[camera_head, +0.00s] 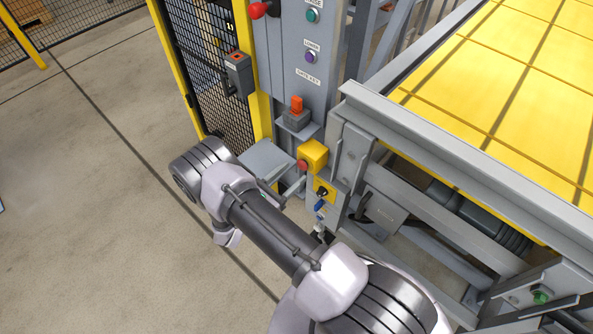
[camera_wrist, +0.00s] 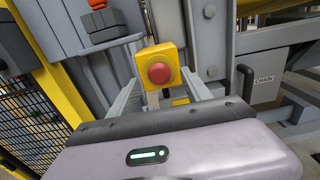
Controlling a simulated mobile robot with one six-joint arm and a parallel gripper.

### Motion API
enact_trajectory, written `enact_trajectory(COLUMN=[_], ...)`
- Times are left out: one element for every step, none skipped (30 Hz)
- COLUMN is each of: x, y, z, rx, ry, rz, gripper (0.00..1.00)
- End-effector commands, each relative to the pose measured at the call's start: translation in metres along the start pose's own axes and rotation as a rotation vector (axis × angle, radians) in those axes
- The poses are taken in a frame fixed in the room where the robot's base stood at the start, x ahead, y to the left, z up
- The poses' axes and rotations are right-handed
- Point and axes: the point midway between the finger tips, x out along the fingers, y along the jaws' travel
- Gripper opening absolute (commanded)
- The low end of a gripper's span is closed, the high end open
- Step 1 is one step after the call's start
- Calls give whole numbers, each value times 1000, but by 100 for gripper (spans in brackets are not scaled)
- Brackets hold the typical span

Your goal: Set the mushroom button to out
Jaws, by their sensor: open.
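The mushroom button (camera_wrist: 159,73) is a round red head on a yellow box. In the wrist view it faces me, just above centre. In the head view the red button (camera_head: 302,166) shows at the left side of its yellow box (camera_head: 313,153), low on the grey post. My gripper (camera_wrist: 162,92) is open in the wrist view. Its two grey fingers reach up towards the box, one on each side of the button, with clear space between them. I cannot tell how deep the fingertips are, and I see no contact. In the head view my arm partly hides the gripper.
An orange key in a grey holder (camera_head: 296,114) sits above the yellow box. A black rotary switch (camera_head: 321,192) is below it. A black mesh gate (camera_head: 205,60) stands to the left. The lifter frame with yellow panels (camera_head: 500,70) is to the right. Open floor (camera_head: 90,200) lies at left.

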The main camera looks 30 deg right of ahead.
Motion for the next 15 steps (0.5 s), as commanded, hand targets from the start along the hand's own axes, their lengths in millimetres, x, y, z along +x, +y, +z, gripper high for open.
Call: enact_trajectory(x=[9,14,19,22,25,27,28,29,30,30,30,30,30,30,30], y=[-1,0,0,0,0,0,0,0,0,0,0,0,0,0,0], z=[-2,-1,-1,-1,-1,0,0,0,0,0,0,0,0,0,0], rx=[1,0,0,0,-1,-1,-1,-1,-1,-1,-1,-1,-1,-1,-1], ry=[0,0,0,0,0,0,0,0,0,0,0,0,0,0,0], rz=[-3,-3,-2,-2,-1,0,0,0,0,0,0,0,0,0,0], gripper=[57,57,57,57,57,57,57,57,57,57,57,57,57,57,57])
